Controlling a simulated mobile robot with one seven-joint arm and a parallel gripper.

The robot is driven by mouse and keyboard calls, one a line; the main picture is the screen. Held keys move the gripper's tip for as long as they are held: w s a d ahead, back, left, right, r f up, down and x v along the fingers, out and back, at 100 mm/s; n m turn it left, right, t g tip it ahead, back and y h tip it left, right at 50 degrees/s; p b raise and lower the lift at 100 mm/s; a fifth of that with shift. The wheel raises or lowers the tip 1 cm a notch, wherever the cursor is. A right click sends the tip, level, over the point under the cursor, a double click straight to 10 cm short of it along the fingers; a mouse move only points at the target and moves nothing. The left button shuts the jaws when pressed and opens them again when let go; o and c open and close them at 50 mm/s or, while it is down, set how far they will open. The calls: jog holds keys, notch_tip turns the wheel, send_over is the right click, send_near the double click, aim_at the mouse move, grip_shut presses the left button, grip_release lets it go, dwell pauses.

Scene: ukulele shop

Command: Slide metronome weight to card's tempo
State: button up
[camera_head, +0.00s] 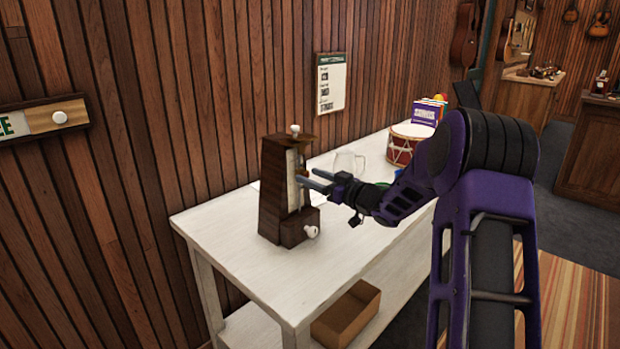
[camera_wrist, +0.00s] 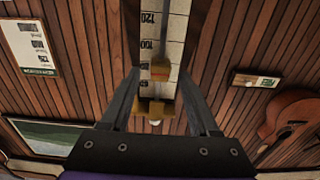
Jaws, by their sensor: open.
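The metronome (camera_head: 272,195) is a dark wooden tapered case standing upright on the white table, with a pale scale strip (camera_head: 292,180) on its front. In the wrist view the scale (camera_wrist: 178,22) shows 120 and 100, with smaller marks hard to read. My gripper (camera_head: 307,177) is open in front of the metronome. In the wrist view its fingertips (camera_wrist: 158,74) stand either side of the weight; contact is unclear. A printed card (camera_head: 331,83) hangs on the wall, its text too small to read.
The white table (camera_head: 235,235) has free room at its front. A clear glass mug (camera_head: 349,163), a red drum (camera_head: 404,146) and a purple box (camera_head: 426,112) stand farther back. A white knob (camera_head: 311,232) juts from the metronome's base. A cardboard box (camera_head: 346,316) sits below.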

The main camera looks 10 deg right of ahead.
jog(key=shift+w+a, duration=0.35)
jog(key=shift+w, duration=0.05)
grip_shut()
jog(key=shift+f, duration=0.1)
dwell(1.2)
